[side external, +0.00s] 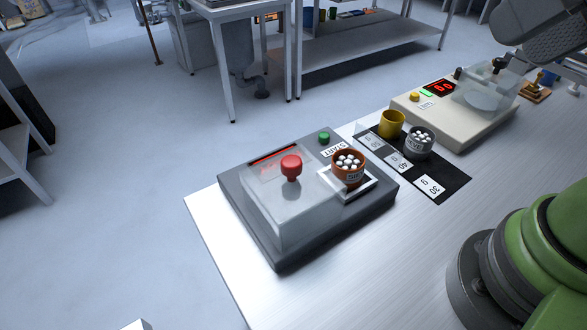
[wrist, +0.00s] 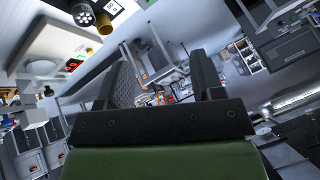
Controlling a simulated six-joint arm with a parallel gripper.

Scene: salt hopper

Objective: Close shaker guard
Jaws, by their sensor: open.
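The shaker (side external: 290,250) is a dark grey box at the table's left end, with a green START button (side external: 324,137) and a red display strip. Its clear guard (side external: 285,215) with a red knob (side external: 291,167) covers the left part. An orange-brown cup (side external: 349,172) of white balls stands upright on a square plate at the right, outside the guard. My gripper (wrist: 163,80) is open and empty in the wrist view, its two dark fingers spread. It is away from the shaker; its fingertips cannot be made out in the side view.
A black mat (side external: 455,180) with weight labels holds a yellow cup (side external: 391,124) and a grey cup (side external: 419,142) of white balls. Behind it is a beige scale (side external: 455,122) with a clear cover. The metal table in front of the shaker is bare.

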